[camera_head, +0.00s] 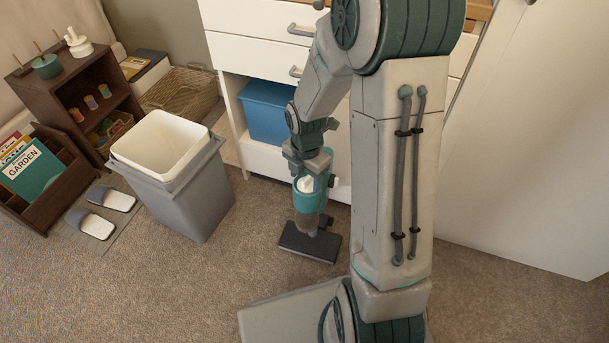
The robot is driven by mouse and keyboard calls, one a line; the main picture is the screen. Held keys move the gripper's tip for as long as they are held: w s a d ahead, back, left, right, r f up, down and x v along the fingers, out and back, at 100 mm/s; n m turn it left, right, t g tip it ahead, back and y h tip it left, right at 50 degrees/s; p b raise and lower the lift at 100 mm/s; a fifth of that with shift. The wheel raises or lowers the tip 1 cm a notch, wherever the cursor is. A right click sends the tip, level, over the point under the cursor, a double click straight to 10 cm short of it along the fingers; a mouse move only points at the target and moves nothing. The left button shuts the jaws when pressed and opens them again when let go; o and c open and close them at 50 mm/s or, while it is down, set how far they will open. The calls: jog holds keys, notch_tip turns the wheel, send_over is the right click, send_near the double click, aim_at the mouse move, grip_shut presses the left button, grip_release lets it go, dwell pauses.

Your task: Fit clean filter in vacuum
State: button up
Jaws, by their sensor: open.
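The vacuum (308,222) stands upright on the carpet in front of the white cabinet, with a dark flat floor head (309,243) at its base and a teal, cup-like upper body. A small white piece, which looks like the filter (306,184), shows in the open top of the teal body. I cannot tell how deep or how firmly it sits. My gripper (308,168) points down right over the top of the vacuum and is open around or just above the white piece. The fingertips are small and partly merge with the vacuum's rim.
A grey bin (197,198) with a white liner stands to the left. A blue box (266,110) sits in the cabinet's (262,55) open lower bay. Slippers (104,210), a magazine rack (50,187) and a brown shelf (90,90) are farther left. Carpet in front is clear.

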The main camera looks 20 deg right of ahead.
jog(key=shift+s+d+f, duration=0.3)
jog(key=shift+s+f, duration=0.2)
jog(key=shift+f, duration=0.1)
jog(key=shift+w+r, duration=0.1)
jog(key=shift+r, duration=0.25)
notch_tip(320, 180, up, 12)
jog(key=p, duration=0.6)
jog(key=s+r+m, duration=0.4)
jog(key=s+m, duration=0.2)
jog(key=m, duration=0.6)
jog(key=s+r+m, duration=0.5)
jog(key=s+m, duration=0.2)
jog(key=m, duration=0.5)
jog(key=shift+s+a+r+m+t, duration=0.2)
jog(key=shift+a+r+m+t, duration=0.1)
jog(key=shift+a+t, duration=0.15)
notch_tip(320, 180, up, 32)
jog(key=t+p, duration=0.1)
jog(key=p, duration=2.7)
jog(key=shift+d+f+p, duration=0.2)
jog(key=shift+p, duration=0.1)
